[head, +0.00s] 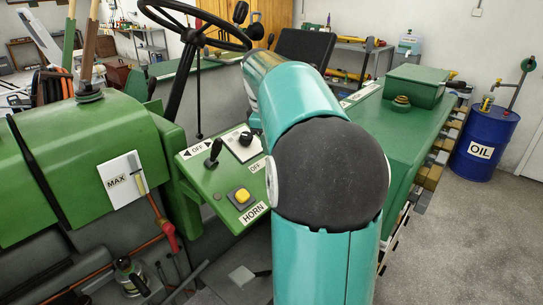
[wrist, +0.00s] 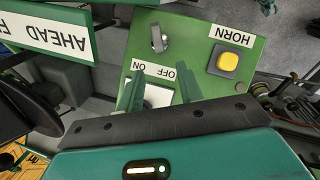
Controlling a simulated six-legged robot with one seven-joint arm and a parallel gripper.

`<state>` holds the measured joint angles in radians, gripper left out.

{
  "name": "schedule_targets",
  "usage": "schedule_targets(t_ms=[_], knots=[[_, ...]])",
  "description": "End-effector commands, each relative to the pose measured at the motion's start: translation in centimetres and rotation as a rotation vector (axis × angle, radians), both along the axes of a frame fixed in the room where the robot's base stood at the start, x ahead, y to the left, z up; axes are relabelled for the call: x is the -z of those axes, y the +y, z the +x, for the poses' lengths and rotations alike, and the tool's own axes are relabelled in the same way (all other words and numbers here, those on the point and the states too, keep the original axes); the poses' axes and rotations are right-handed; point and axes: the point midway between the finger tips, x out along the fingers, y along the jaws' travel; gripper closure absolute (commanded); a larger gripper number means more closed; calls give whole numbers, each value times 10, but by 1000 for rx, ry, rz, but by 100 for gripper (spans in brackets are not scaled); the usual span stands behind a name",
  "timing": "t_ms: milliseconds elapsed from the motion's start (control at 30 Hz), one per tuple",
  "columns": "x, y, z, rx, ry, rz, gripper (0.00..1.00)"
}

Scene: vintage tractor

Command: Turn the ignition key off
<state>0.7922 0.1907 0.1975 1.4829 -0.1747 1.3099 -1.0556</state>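My gripper (wrist: 159,88) is open, with one green finger on each side of the white plate. In the head view my gripper is hidden behind my teal arm.
A black lever (head: 213,152) and a yellow horn button (head: 242,196) stand on the same panel, close to the switch. The steering wheel (head: 195,22) is above and behind it. A green hood (head: 75,160) is at left, and a green fender (head: 385,130) at right.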

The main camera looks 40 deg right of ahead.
Motion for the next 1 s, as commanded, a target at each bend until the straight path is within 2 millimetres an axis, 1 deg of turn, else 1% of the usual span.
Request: schedule_targets(t_ms=[33, 100, 200, 267, 867, 967, 1000], knots=[[-10, 2, 0, -1, -3, -2, 64], [-21, 4, 0, -2, -3, -2, 64], [-31, 7, -1, -1, -2, -1, 64], [-35, 7, -2, -1, 0, -1, 64], [-37, 8, -2, -1, 0, -1, 64], [-38, 19, -2, 2, -10, -4, 64], [-39, 28, -1, 8, -18, -7, 64]])
